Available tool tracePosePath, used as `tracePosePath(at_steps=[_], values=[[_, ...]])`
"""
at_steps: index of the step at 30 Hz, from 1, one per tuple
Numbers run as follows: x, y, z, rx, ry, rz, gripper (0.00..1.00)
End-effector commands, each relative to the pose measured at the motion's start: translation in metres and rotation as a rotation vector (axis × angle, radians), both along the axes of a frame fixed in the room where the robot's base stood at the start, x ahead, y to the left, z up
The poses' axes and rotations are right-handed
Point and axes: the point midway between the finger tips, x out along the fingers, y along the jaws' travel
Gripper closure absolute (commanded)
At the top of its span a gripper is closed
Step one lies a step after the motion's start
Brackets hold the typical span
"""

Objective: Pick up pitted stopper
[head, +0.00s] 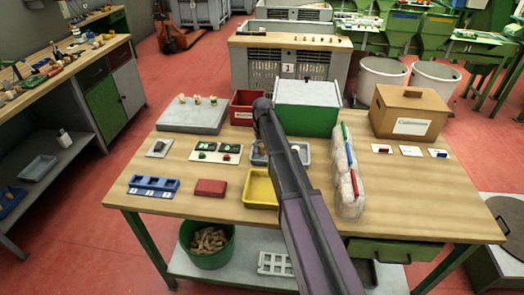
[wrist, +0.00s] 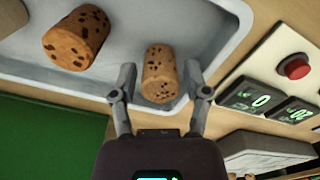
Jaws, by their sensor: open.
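In the wrist view two cork stoppers lie in a grey tray (wrist: 215,42). The left stopper (wrist: 77,38) has large dark pits and lies tilted. The right stopper (wrist: 160,72) has smaller dark specks and pits. My gripper (wrist: 161,72) is open, with one finger on each side of the right stopper and a small gap at both sides. The left stopper is outside the fingers. In the head view my arm covers much of the grey tray (head: 306,153) and hides my fingertips.
A scale panel with a red button (wrist: 294,66) and lit displays is right of the tray in the wrist view. In the head view a yellow tray (head: 259,190), a green-fronted box (head: 306,108) and a clear-sided container (head: 346,180) stand close around my arm.

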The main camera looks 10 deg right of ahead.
Motion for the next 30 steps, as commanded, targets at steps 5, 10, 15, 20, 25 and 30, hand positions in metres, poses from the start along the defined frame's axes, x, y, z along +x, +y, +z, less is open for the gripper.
tracePosePath(at_steps=[5, 10, 15, 20, 25, 30], values=[[0.0, 0.0003, 0.0, 0.0, 0.0, 0.0, 0.39], [0.0001, 0.0004, 0.0, 0.0, 0.0, 0.001, 0.51], [0.0, 0.0006, 0.0, 0.0, 0.0, 0.001, 0.75], [0.0, 0.0007, 0.0, 0.0, 0.0, 0.001, 0.75], [0.0, 0.0008, 0.0005, 0.0, 0.0, 0.001, 0.75], [0.0, 0.0009, 0.0042, 0.0, 0.0, 0.001, 0.75]])
